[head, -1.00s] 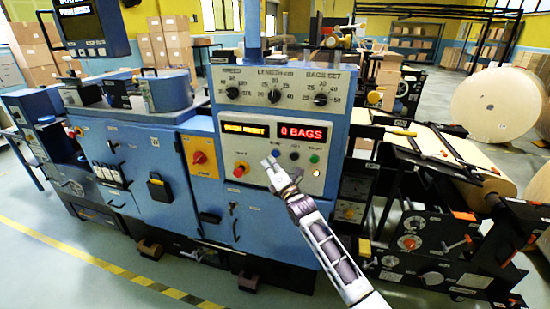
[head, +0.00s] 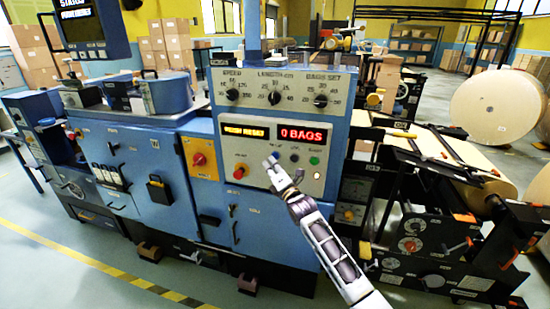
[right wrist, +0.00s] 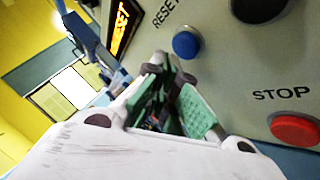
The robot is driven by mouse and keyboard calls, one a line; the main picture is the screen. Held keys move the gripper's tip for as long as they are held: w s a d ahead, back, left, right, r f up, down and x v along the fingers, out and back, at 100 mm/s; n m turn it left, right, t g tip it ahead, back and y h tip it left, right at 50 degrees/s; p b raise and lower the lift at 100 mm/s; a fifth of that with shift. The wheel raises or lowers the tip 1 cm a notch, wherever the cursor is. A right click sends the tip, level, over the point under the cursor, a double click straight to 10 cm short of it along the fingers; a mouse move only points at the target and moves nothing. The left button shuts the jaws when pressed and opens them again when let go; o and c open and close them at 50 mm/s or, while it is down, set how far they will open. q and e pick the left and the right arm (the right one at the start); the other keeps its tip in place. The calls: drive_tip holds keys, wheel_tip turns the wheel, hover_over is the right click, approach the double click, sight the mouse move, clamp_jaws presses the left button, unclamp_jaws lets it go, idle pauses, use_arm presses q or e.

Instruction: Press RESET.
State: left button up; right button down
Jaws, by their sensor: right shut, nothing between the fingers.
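The blue RESET button (right wrist: 186,44) sits on the grey control panel, with its RESET label beside it in the right wrist view. In the head view the button (head: 276,155) shows just at the tip of my right gripper. My right gripper (head: 271,163) is shut and empty in front of the panel. Its closed fingertips (right wrist: 170,72) point toward the button in the right wrist view and appear a little short of it; contact cannot be made out. A lit display (head: 245,131) above reads PUSH RESET. My left gripper is not in view.
A red STOP button (right wrist: 295,130) and a black button (right wrist: 258,8) lie close by. Another display (head: 302,134) reads 0 BAGS. A large paper roll (head: 497,106) stands at the right.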

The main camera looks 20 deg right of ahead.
drive_tip(key=shift+w+d, duration=0.5)
drive_tip(key=shift+w, duration=0.2)
idle(2.2)
drive_tip(key=shift+s+a, duration=0.5)
drive_tip(key=shift+s, duration=0.2)
idle(0.4)
drive_tip(key=s+a, duration=0.1)
drive_tip(key=s+a+p, duration=0.1)
drive_tip(key=s+p, duration=0.1)
drive_tip(key=s, duration=0.1)
drive_tip(key=shift+s+a, duration=0.1)
drive_tip(key=shift+a, duration=0.3)
idle(1.0)
